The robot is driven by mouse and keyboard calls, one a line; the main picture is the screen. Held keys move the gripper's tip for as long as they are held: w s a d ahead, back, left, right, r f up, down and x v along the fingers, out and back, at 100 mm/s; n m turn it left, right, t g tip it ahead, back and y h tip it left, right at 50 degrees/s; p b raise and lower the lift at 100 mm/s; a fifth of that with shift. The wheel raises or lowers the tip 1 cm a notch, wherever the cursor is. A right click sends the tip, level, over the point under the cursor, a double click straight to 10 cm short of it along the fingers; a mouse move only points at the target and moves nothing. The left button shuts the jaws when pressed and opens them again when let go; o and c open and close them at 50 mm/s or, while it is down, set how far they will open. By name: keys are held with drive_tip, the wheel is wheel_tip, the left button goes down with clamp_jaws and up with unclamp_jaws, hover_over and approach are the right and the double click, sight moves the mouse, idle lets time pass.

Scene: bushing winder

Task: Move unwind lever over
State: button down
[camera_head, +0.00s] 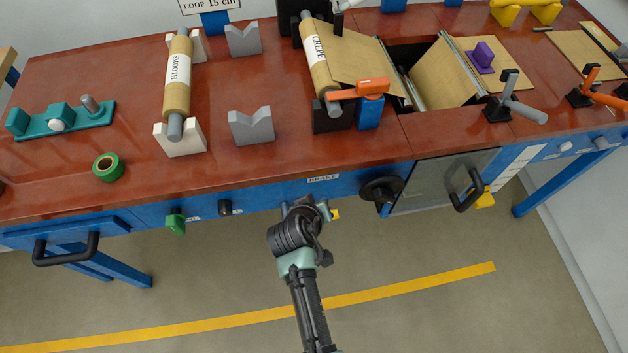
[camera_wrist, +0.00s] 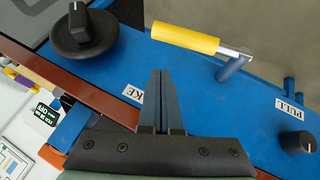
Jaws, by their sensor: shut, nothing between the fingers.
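No label reading "unwind" is legible on any lever. A lever with a yellow handle (camera_wrist: 185,38) and metal stem sticks out from the blue front panel, ahead of my fingertips and apart from them. In the head view only a bit of its yellow handle (camera_head: 335,214) shows beside my gripper (camera_head: 305,203). In the wrist view my gripper (camera_wrist: 160,73) is shut and empty, over the panel by a partly hidden label ending in "KE". On the table top at right stand a grey-handled lever (camera_head: 520,110) and an orange-handled lever (camera_head: 608,99).
A black rotary knob (camera_head: 381,190) sits right of my gripper, and a small black knob (camera_head: 225,207) and a green tag (camera_head: 176,226) left. A clear door with a black handle (camera_head: 467,191) is further right. The CREPE roll (camera_head: 316,60) lies above. Floor in front is clear.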

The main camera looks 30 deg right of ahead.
drive_tip(key=d+v, duration=0.1)
drive_tip(key=v, duration=0.9)
drive_tip(key=shift+s+d+r, duration=0.3)
drive_tip(key=shift+d, duration=0.05)
drive_tip(key=w+a+r+t, duration=0.2)
drive_tip(key=w+r+t, duration=0.25)
drive_tip(key=r, duration=0.65)
drive_tip(key=w+a+r+t+y, duration=0.1)
drive_tip(key=w+a+r+t, duration=0.3)
drive_tip(key=r, duration=0.7)
drive_tip(key=w+a+r+t, duration=0.15)
drive_tip(key=w+r, duration=0.35)
drive_tip(key=r, duration=0.5)
drive_tip(key=s+a+r+t+y, duration=0.1)
drive_tip(key=s+r+t, duration=0.3)
drive_tip(key=r, duration=0.7)
drive_tip(key=s+a+r+n+t+y, duration=0.1)
drive_tip(key=s+a+r+t+y, duration=0.1)
drive_tip(key=r, duration=0.8)
drive_tip(key=s+a+r+t+y, duration=0.1)
drive_tip(key=s+a+r+t, duration=0.3)
drive_tip(key=r, duration=0.7)
drive_tip(key=s+t, duration=0.2)
drive_tip(key=s, duration=0.1)
drive_tip(key=shift+s+r+n+y, duration=0.25)
drive_tip(key=shift+r+n+y, duration=0.05)
drive_tip(key=shift+n+y, duration=0.1)
